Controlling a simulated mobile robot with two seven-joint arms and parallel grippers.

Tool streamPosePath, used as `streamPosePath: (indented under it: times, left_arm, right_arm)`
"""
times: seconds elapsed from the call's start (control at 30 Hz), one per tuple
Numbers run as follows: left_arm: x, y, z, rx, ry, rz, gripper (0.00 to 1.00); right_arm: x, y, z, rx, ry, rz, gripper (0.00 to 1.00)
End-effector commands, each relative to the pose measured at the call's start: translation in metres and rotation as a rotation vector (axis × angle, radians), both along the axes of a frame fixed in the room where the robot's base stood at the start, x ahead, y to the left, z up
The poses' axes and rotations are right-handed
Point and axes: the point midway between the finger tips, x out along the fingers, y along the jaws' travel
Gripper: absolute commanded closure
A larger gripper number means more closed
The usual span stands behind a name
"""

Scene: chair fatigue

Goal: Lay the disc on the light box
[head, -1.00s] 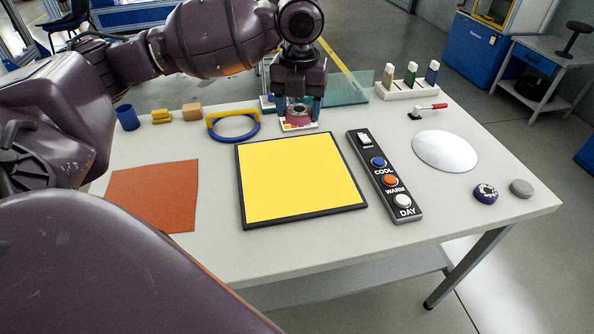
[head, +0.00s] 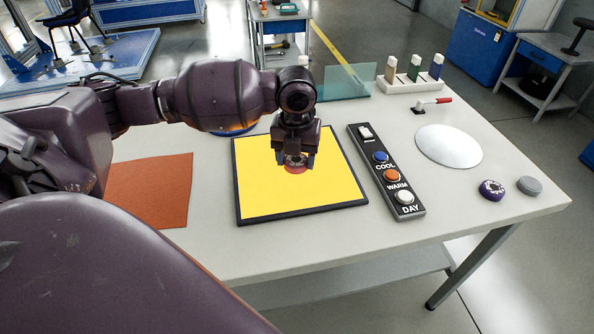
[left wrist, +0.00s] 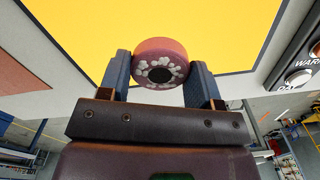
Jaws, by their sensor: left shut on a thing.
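The light box (head: 270,190) is a flat yellow panel with a dark frame in the middle of the table; its yellow face also fills the upper part of the left wrist view (left wrist: 90,25). My left gripper (head: 296,163) is shut on the disc (head: 296,167), a reddish round piece. In the left wrist view the disc (left wrist: 160,48) shows a pale speckled face with a dark centre, between the two blue fingers. The gripper and disc are over the upper right part of the light box. I cannot tell whether the disc touches the panel. My right gripper is not in view.
A control strip (head: 386,170) with several buttons lies right of the light box. An orange sheet (head: 153,190) lies left. A white oval plate (head: 449,146), a purple roll (head: 491,190) and a grey puck (head: 530,185) lie on the right. A rack (head: 411,84) stands at the back.

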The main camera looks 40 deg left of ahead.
Motion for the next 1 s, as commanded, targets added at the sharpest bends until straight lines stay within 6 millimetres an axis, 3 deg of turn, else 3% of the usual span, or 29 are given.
streamPosePath:
  times: [0.1,0.23,0.67,0.7,0.8,0.87,1.0]
  left_arm:
    - [-0.001,-0.001,-0.024,-0.002,0.008,-0.001,0.66]
    - [-0.001,0.000,-0.042,-0.001,0.006,0.000,0.66]
    - [0.000,0.000,-0.045,0.001,0.003,-0.001,0.66]
    - [0.000,0.000,-0.045,0.000,0.002,-0.001,0.37]
    - [0.000,0.000,-0.045,0.000,0.002,-0.001,0.22]
    - [0.000,0.000,-0.045,0.000,0.002,-0.001,0.16]
    - [0.000,0.000,-0.045,0.000,0.002,-0.001,0.16]
  right_arm:
    - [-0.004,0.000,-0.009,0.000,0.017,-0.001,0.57]
    - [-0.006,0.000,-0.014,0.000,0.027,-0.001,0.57]
    - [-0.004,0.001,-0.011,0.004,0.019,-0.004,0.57]
    - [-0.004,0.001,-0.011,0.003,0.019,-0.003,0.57]
    - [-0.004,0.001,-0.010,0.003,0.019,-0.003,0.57]
    - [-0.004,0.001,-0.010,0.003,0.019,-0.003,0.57]
    - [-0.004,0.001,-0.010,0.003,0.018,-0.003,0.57]
